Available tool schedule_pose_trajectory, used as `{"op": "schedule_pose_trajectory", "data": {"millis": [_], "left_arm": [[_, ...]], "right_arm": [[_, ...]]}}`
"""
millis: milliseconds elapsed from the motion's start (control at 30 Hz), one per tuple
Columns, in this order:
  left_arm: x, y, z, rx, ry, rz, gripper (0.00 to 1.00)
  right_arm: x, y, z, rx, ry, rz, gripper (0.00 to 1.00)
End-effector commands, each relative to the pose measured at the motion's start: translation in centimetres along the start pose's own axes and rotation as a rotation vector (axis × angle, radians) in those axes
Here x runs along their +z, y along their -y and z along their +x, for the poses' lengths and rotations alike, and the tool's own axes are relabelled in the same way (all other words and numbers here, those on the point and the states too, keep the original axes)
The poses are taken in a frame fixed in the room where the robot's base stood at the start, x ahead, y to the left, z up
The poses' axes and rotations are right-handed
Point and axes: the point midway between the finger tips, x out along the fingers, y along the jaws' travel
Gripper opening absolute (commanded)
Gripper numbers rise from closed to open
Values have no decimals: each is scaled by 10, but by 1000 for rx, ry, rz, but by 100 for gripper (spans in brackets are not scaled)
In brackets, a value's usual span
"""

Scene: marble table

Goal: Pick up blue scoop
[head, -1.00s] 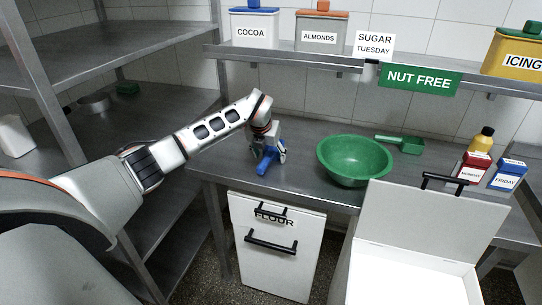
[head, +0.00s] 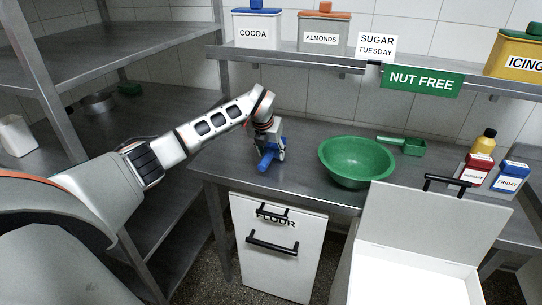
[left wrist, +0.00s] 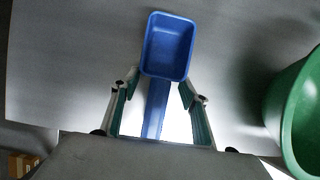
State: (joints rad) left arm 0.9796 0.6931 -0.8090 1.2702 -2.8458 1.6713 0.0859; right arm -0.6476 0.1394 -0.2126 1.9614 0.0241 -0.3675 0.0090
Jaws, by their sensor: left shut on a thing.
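The blue scoop (head: 267,160) is at the left part of the steel counter, beside the green bowl. In the left wrist view the scoop (left wrist: 168,45) shows its open rectangular cup pointing away, with its handle running back between my fingers. My left gripper (head: 272,148) is over the scoop, reaching down from the left. In the left wrist view my left gripper (left wrist: 158,84) has one finger on each side of the handle near the cup and is shut on it. I cannot tell whether the scoop is clear of the counter. My right gripper is not in view.
A green bowl (head: 355,160) stands right of the scoop, with a green scoop (head: 404,145) behind it. Red (head: 473,170) and blue (head: 510,177) boxes stand farther right. A shelf (head: 290,60) with bins hangs above. A white open-lidded bin (head: 415,235) stands in front.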

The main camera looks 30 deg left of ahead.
Motion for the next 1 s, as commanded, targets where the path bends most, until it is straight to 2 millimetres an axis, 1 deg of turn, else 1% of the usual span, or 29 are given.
{"op": "schedule_pose_trajectory", "data": {"millis": [33,167,400,500,600,700,800,1000], "left_arm": [[6,0,-10,-1,6,-1,21],[18,0,-35,0,9,-1,21],[45,-1,-97,0,9,0,21],[55,0,-120,-1,7,-1,21],[63,0,-138,0,6,0,21],[69,0,-152,-1,5,-1,21],[72,0,-161,-1,3,-1,21],[75,0,-168,-1,2,0,21]], "right_arm": [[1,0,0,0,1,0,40],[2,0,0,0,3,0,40],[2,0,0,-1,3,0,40],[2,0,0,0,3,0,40],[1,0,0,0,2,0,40],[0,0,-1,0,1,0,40],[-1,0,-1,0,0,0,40],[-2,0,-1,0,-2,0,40]]}}
